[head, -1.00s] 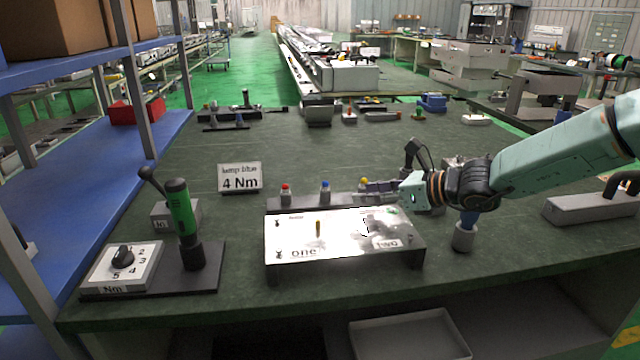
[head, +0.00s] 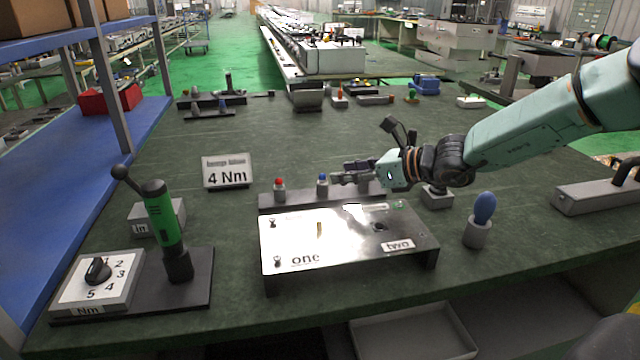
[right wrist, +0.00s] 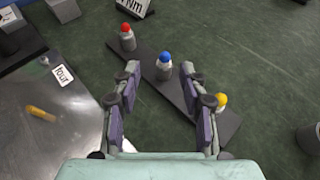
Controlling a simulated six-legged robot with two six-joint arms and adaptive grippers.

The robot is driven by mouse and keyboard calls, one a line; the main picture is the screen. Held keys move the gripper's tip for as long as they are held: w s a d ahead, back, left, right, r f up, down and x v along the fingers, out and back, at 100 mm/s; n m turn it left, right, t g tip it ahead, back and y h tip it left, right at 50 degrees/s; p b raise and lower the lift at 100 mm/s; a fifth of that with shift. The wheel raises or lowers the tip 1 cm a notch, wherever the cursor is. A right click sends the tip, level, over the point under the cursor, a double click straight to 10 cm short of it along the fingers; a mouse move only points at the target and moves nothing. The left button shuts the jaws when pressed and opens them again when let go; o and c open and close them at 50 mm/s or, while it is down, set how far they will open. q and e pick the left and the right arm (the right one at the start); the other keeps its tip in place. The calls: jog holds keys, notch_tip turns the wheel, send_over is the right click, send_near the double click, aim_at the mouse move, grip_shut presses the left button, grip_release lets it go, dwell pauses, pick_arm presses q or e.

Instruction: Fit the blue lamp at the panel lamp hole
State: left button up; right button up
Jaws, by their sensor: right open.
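The blue lamp (head: 322,183) stands upright in a dark rack (head: 268,204) behind the panel. It also shows in the right wrist view (right wrist: 164,65). The white and metal panel (head: 300,238) has a dark round hole (head: 379,226) by the label "two". My right gripper (head: 346,174) is just right of the blue lamp in the head view. In the right wrist view its two fingers (right wrist: 160,78) are apart, with the blue lamp in line with the gap near their tips. Nothing is held. My left gripper is not in view.
A red lamp (head: 279,188) and a yellow lamp (right wrist: 220,100) flank the blue one; the yellow is close to a finger. A green-handled tool (head: 163,218) stands left and a blue-topped tool (head: 484,208) right. Bench beyond the rack is mostly clear.

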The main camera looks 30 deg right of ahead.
aim_at(325, 177)
jog(key=shift+w+a+f, duration=0.15)
jog(key=shift+w+f+b, duration=0.3)
jog(key=shift+w+f, duration=0.05)
jog(key=b+x, duration=0.1)
jog(key=x, duration=0.3)
jog(key=shift+f, duration=0.15)
jog(key=shift+w+f+b, duration=0.15)
jog(key=shift+w+b, duration=0.2)
jog(key=shift+w, duration=0.05)
jog(key=shift+s, duration=0.1)
jog(key=shift+c, duration=0.4)
jog(key=c, duration=0.8)
